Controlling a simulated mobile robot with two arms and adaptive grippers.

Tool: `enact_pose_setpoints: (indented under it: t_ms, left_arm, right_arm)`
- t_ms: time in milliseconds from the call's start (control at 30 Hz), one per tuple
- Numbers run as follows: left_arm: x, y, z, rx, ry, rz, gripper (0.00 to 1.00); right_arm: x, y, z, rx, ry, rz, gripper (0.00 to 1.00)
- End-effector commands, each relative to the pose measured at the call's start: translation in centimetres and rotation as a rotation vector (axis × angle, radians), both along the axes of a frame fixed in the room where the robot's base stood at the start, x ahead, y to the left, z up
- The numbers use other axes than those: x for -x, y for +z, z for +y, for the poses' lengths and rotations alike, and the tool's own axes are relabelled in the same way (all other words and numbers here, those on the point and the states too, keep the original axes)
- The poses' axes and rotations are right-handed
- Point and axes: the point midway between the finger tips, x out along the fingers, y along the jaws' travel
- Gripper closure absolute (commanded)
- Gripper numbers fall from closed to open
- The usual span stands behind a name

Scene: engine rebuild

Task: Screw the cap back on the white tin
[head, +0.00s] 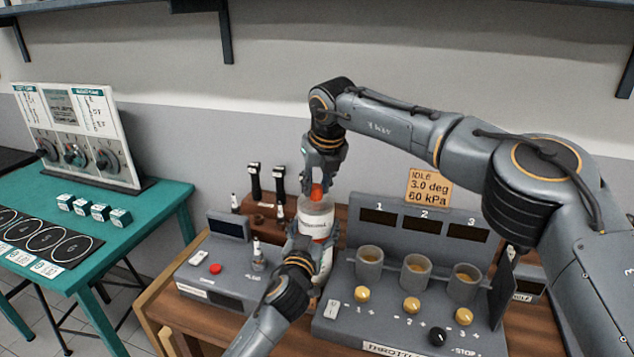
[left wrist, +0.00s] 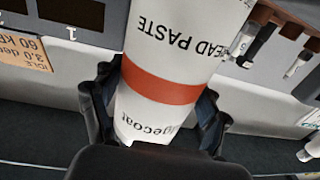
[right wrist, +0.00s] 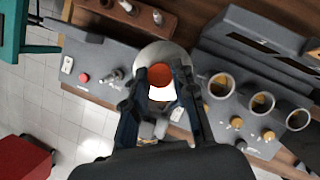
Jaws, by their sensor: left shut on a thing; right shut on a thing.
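The white tin (head: 316,212) with an orange band stands upright between my two arms at the middle of the bench. It fills the left wrist view (left wrist: 165,90), where printed words such as "PASTE" show upside down. My left gripper (head: 298,258) is shut around the tin's body from the near side. The orange-red cap (head: 317,191) is at the top of the tin, and my right gripper (head: 322,172) is shut on it from above. In the right wrist view the cap (right wrist: 161,75) lies between the fingertips, over the tin's top. Whether its thread is engaged cannot be told.
A grey throttle unit (head: 340,325) with three cups and knobs stands close right of the tin. A grey box with a red button (head: 215,268) stands left. A wooden rack with dark tools (head: 262,207) is behind. A teal table (head: 150,215) is at far left.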

Motion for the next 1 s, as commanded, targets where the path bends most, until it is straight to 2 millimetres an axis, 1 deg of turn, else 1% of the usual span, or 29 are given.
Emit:
enact_pose_setpoints:
  t_ms: [133, 300, 400, 500, 600, 933, 967, 1000]
  left_arm:
    - [-0.01, 0.11, 0.0, 0.001, 0.0, -0.002, 1.0]
    - [-0.01, 0.11, -0.01, 0.001, 0.0, -0.002, 1.0]
    - [0.0, 0.11, -0.02, 0.0, -0.001, -0.002, 1.0]
    - [0.01, 0.11, -0.05, 0.0, -0.001, -0.002, 1.0]
    - [0.02, 0.11, -0.06, 0.0, -0.001, -0.002, 1.0]
    - [0.01, 0.09, -0.06, 0.001, -0.001, -0.002, 1.0]
    - [0.01, 0.09, -0.06, 0.001, -0.001, -0.002, 1.0]
    - [0.01, 0.09, -0.06, 0.001, -0.001, -0.002, 1.0]
  right_arm:
    - [0.08, -0.03, 0.32, 0.006, -0.185, 0.002, 0.85]
    - [-0.1, -0.08, 0.67, 0.008, -0.562, -0.003, 0.85]
    - [-0.27, -0.08, 0.6, 0.006, -0.69, -0.003, 0.85]
    - [-0.22, -0.02, 0.56, 0.005, -0.769, -0.004, 0.85]
    - [-0.12, 0.0, 0.51, 0.004, -0.812, -0.004, 0.85]
    - [-0.06, -0.01, 0.49, 0.004, -0.822, -0.002, 0.85]
    - [-0.06, 0.0, 0.49, 0.004, -0.822, -0.002, 0.68]
    - [-0.06, 0.0, 0.5, 0.004, -0.822, -0.002, 0.59]
